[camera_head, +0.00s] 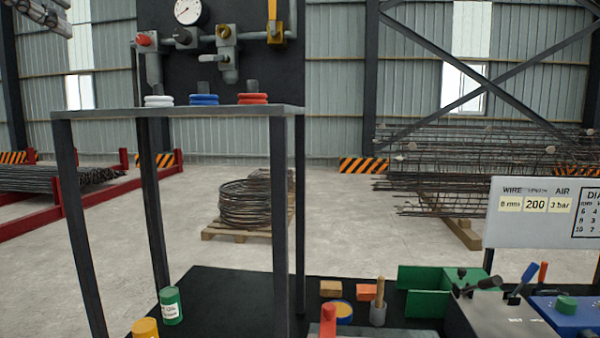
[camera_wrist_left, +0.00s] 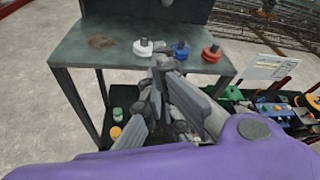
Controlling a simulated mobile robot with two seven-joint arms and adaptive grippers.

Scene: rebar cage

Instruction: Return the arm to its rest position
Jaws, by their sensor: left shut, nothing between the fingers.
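My left gripper (camera_head: 52,15) is at the top left corner of the head view, grey and partly cut off by the frame edge. It is shut and empty, held up in the air, apart from the rack and its fittings. In the left wrist view its grey fingers (camera_wrist_left: 163,68) show in front of the dark rack shelf (camera_wrist_left: 105,45). My right gripper is in neither view.
On the rack shelf (camera_head: 180,111) stand fittings with white (camera_head: 158,101), blue (camera_head: 204,100) and red (camera_head: 252,99) rings. A panel with a gauge (camera_head: 191,11) and valves rises behind. A green can (camera_head: 171,306) stands below. A sign (camera_head: 541,213) stands right.

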